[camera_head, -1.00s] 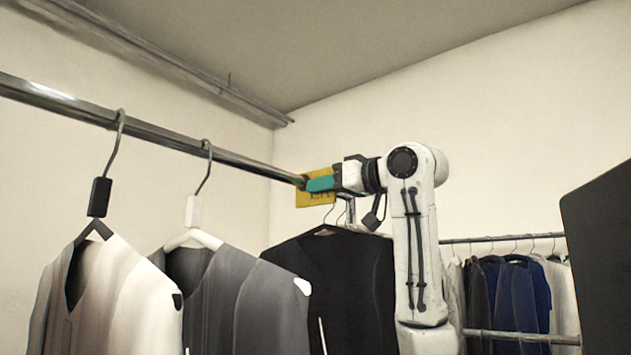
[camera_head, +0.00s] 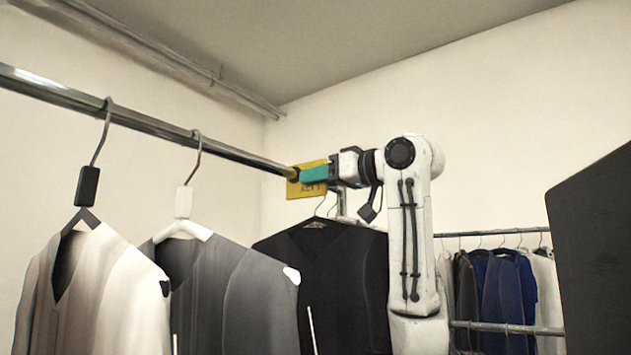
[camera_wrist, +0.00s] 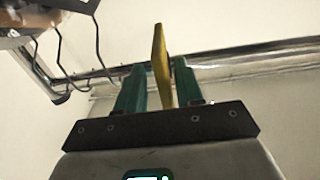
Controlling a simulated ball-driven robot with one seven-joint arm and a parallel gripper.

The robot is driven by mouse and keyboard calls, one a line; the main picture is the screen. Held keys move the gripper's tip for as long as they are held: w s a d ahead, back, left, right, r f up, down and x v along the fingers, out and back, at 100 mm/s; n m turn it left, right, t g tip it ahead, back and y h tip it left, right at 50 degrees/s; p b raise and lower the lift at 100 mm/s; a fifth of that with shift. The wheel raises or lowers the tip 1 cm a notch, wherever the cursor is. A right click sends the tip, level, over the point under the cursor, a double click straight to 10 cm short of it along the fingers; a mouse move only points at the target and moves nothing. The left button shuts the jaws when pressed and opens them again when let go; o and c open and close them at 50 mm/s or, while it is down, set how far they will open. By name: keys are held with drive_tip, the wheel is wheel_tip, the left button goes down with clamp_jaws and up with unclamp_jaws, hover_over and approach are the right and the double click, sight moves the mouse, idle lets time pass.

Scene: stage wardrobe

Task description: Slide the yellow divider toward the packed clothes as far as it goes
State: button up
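The yellow divider (camera_head: 307,189) is a lettered plate on the metal rail (camera_head: 190,134), near its far end. In the wrist view the divider (camera_wrist: 160,68) shows nearly edge-on between the two green fingers of my gripper (camera_wrist: 159,82). Narrow gaps show on both sides of it, so the fingers look open around it. In the head view my gripper (camera_head: 315,174) is at the divider from the right, and its fingers cover part of the plate. Black clothes (camera_head: 325,270) hang beside and below my arm. Which clothes are the packed ones is unclear.
A pale jacket (camera_head: 95,290) and a grey jacket (camera_head: 235,290) hang apart on the near rail. Several hanger hooks (camera_wrist: 60,55) show left in the wrist view. A second rack with blue clothes (camera_head: 508,290) and a dark panel (camera_head: 595,265) are at right.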

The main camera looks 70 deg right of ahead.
drive_tip(key=b+v, duration=0.3)
drive_tip(key=v, duration=0.7)
drive_tip(key=shift+d, duration=0.1)
